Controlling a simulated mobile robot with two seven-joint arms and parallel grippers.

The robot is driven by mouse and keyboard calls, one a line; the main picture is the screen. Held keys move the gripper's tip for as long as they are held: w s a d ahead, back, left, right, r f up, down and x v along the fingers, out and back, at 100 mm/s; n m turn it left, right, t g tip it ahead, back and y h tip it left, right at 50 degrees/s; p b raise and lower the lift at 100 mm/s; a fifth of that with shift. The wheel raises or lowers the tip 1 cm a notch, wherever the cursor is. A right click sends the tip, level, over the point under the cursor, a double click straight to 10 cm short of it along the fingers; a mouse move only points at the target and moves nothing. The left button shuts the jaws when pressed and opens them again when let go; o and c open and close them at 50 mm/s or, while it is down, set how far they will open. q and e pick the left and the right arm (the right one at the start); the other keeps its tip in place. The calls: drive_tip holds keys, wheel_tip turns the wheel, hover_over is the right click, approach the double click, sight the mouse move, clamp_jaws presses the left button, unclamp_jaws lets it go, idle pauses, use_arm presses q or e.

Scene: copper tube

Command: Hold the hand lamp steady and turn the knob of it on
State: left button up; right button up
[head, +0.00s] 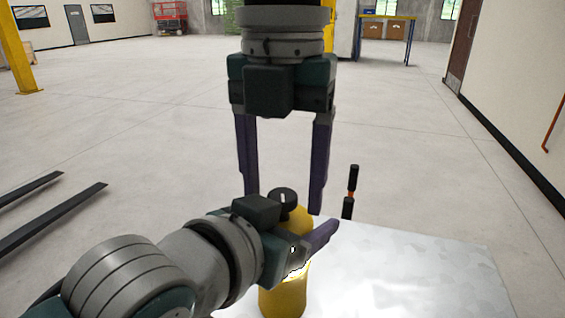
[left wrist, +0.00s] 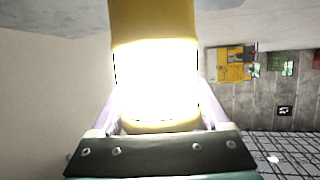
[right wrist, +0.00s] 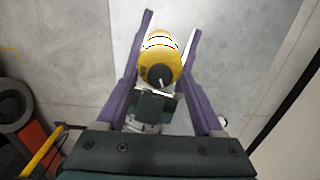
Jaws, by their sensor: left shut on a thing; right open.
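The hand lamp (head: 284,302) is a yellow cylinder standing roughly upright at the table's left edge, with a black knob (head: 284,201) on top bearing a white mark. My left gripper (head: 303,248) is shut around the lamp's body; its far finger is partly hidden. In the left wrist view the lamp (left wrist: 152,25) sits between the fingers, with a bright white glowing band. My right gripper (head: 283,204) points down from above, open, its fingers on either side of the knob with gaps. In the right wrist view the knob (right wrist: 160,77) lies between the open fingers.
A pale metal table (head: 430,275) is mostly bare to the right of the lamp. A black and orange upright object (head: 351,190) stands by its far edge. Dark fork-like bars (head: 50,215) lie low on the left. The floor beyond is open.

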sight(282, 194)
clamp_jaws()
drive_tip(key=shift+m, duration=2.3)
unclamp_jaws()
drive_tip(key=shift+r, duration=0.1)
wheel_tip(282, 194, up, 12)
use_arm(q)
drive_tip(key=o, duration=1.6)
